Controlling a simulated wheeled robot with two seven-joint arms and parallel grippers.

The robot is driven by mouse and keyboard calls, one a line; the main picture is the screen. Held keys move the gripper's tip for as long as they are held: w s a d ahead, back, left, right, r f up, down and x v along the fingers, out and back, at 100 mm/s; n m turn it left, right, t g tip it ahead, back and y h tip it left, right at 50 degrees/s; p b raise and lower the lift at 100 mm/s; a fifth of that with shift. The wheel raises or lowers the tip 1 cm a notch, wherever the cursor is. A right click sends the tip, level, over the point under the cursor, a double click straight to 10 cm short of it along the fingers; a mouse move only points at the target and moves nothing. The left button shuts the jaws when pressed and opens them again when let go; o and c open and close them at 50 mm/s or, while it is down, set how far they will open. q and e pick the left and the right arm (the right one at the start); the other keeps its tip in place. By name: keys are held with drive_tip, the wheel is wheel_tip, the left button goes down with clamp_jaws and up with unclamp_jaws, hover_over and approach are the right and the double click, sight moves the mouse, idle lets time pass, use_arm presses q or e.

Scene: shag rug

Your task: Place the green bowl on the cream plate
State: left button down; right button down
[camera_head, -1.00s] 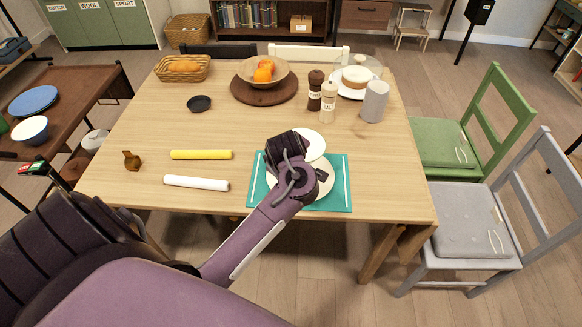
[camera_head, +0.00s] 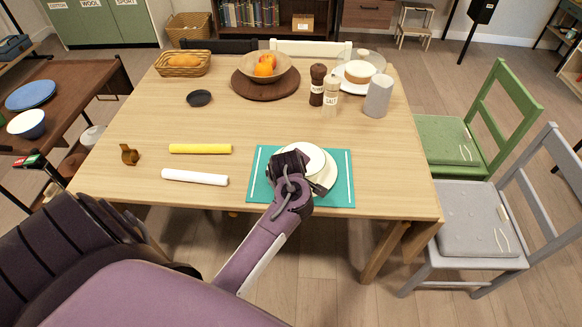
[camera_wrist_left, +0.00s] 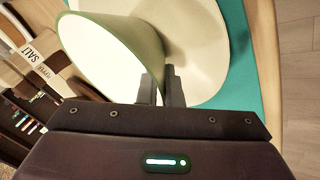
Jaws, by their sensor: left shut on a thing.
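The green bowl (camera_head: 305,156), white inside, shows over the far part of the cream plate (camera_head: 328,175) in the head view. My left gripper (camera_head: 308,176) is shut on the bowl's near wall. In the left wrist view the gripper (camera_wrist_left: 161,84) pinches the bowl's wall; the bowl (camera_wrist_left: 105,50) shows its pale inside and green rim, with the plate (camera_wrist_left: 205,60) beyond it. Whether the bowl touches the plate I cannot tell. The plate lies on a teal placemat (camera_head: 342,198), partly hidden by my gripper and the bowl. My right gripper is out of view.
A yellow roll (camera_head: 200,149) and a white roll (camera_head: 195,177) lie left of the placemat. Pepper (camera_head: 317,88) and salt (camera_head: 331,98) mills and a grey cup (camera_head: 377,96) stand behind it. The table's middle is clear.

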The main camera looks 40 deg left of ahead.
use_arm(q)
drive_tip(key=c, duration=1.6)
unclamp_jaws()
drive_tip(key=shift+r, duration=0.2)
drive_tip(key=p+v, duration=0.6)
drive_tip(key=v, duration=0.6)
drive_tip(key=shift+p, duration=0.35)
